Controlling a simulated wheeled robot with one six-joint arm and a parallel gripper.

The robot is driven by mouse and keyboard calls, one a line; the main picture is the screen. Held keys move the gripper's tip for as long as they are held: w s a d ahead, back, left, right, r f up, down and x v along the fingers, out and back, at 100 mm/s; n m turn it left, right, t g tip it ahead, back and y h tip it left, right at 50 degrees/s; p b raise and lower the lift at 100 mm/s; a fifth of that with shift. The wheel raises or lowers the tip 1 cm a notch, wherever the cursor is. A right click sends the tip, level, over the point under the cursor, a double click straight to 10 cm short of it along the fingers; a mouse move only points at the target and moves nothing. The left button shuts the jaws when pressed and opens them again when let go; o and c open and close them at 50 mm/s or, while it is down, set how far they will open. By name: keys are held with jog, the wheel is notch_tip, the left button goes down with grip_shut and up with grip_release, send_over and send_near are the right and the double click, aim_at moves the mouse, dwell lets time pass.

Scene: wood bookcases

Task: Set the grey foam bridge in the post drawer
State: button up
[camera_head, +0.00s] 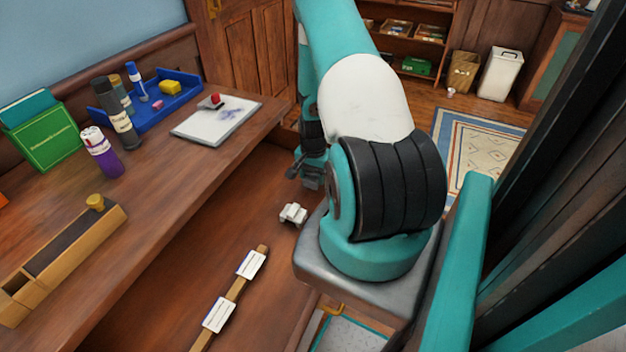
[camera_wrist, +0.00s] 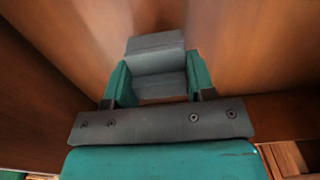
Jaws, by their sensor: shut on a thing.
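My gripper (camera_wrist: 155,82) has its teal fingers shut on the grey foam bridge (camera_wrist: 155,50) in the wrist view. The bridge's grey upper face and a lower step show between the fingers. Brown wooden surfaces rise on both sides of it; I cannot tell whether it touches them. In the head view my arm hides most of the gripper and the bridge cannot be made out. A wooden strip with two white label cards (camera_head: 250,265) (camera_head: 219,314) shows below the desk. Their writing is too small to read, so I cannot tell which drawer is the post drawer.
The desk (camera_head: 150,240) holds a blue tray (camera_head: 150,115), bottles (camera_head: 101,152), a green box (camera_head: 45,145), a paper pad (camera_head: 215,122) and a long wooden box (camera_head: 60,260). A small white blocky thing (camera_head: 293,213) lies near my arm.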

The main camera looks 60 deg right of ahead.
jog(key=shift+f, duration=1.05)
jog(key=shift+f, duration=0.2)
jog(key=o, duration=0.9)
